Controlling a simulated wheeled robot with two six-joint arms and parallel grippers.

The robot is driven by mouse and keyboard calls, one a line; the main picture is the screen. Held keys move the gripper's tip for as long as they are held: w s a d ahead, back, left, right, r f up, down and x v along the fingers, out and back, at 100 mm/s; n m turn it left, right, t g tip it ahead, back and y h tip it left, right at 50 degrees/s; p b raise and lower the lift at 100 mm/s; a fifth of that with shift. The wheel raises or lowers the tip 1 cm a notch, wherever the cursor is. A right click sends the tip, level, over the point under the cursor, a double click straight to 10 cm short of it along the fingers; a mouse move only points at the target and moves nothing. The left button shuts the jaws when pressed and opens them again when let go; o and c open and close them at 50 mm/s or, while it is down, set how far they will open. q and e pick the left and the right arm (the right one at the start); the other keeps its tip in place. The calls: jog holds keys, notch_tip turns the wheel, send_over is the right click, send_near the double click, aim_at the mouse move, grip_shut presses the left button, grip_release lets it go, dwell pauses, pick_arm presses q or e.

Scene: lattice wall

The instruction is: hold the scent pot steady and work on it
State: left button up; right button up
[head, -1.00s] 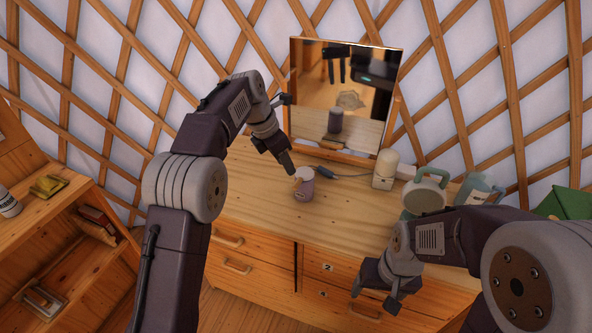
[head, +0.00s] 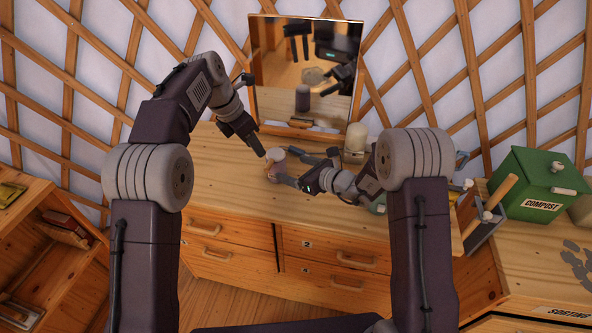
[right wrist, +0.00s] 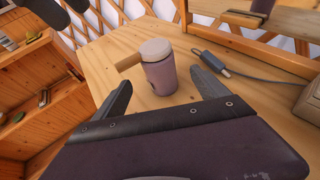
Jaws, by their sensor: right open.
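The scent pot, a small mauve pot with a pale lid (head: 275,158), stands upright on the wooden dresser top (head: 225,165) in the head view. In the right wrist view, the pot (right wrist: 163,76) has a short wooden piece at its left side. My right gripper (head: 292,168) is open, its fingers pointing at the pot from the right. In the right wrist view its fingertips (right wrist: 163,88) lie either side of the pot's base, with nothing gripped. My left gripper (head: 261,153) points down just behind and left of the pot; its jaw opening is unclear.
A mirror (head: 300,75) stands at the back and reflects the pot and grippers. A dark device with a cable (right wrist: 238,60) lies right of the pot. A green compost bin (head: 540,185) is at the right.

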aim_at(283, 166)
jog(key=shift+s+f, duration=0.1)
jog(key=shift+f, duration=0.1)
jog(key=x, duration=0.9)
jog(key=c, duration=1.4)
